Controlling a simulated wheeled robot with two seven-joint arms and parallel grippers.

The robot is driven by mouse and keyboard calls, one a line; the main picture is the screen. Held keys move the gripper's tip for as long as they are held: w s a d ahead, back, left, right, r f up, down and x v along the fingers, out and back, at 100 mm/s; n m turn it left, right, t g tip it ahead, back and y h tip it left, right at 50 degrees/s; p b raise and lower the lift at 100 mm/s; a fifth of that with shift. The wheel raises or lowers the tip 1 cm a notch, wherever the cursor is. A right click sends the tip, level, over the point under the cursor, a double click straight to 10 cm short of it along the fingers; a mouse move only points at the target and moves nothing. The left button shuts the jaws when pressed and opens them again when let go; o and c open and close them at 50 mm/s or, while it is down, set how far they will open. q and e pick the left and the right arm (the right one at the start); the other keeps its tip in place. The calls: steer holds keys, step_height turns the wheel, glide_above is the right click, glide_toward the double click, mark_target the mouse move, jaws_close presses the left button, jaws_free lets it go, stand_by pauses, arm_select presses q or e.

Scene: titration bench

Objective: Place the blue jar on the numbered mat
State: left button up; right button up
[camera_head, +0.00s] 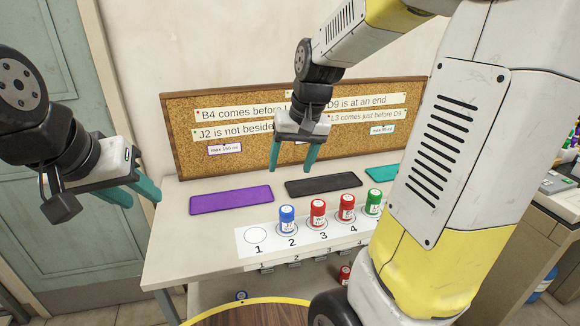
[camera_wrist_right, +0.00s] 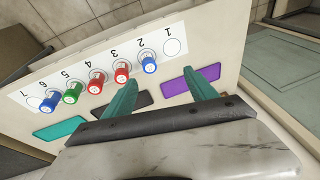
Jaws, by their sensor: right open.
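The numbered mat (camera_head: 254,248) is a white strip with numbered circles on the bench. A blue jar (camera_head: 287,219) stands upright on circle 2; it also shows in the right wrist view (camera_wrist_right: 149,64). Another blue jar (camera_wrist_right: 50,102) stands on circle 6 in the right wrist view. Circles 1 and 7 are bare. My right gripper (camera_head: 292,168) is open and empty, above the bench behind the jar row, fingers pointing down. My left gripper (camera_head: 144,203) is open and empty, left of the bench. My right arm hides the mat's right end in the head view.
Two red jars (camera_head: 318,214) and a green jar (camera_head: 373,203) stand on circles 3 to 5. Purple (camera_head: 231,198), black (camera_head: 322,184) and teal (camera_head: 382,172) pads lie behind the mat. A corkboard (camera_head: 225,165) stands at the back. More jars (camera_head: 344,275) show below the bench top.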

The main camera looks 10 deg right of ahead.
steer(key=s+a+r+n+t, duration=0.1)
steer(key=s+r+t, duration=0.2)
steer(key=s, duration=1.1)
step_height(320, 180, up, 3)
steer(key=shift+f+y, duration=0.1)
steer(key=shift+y, duration=0.2)
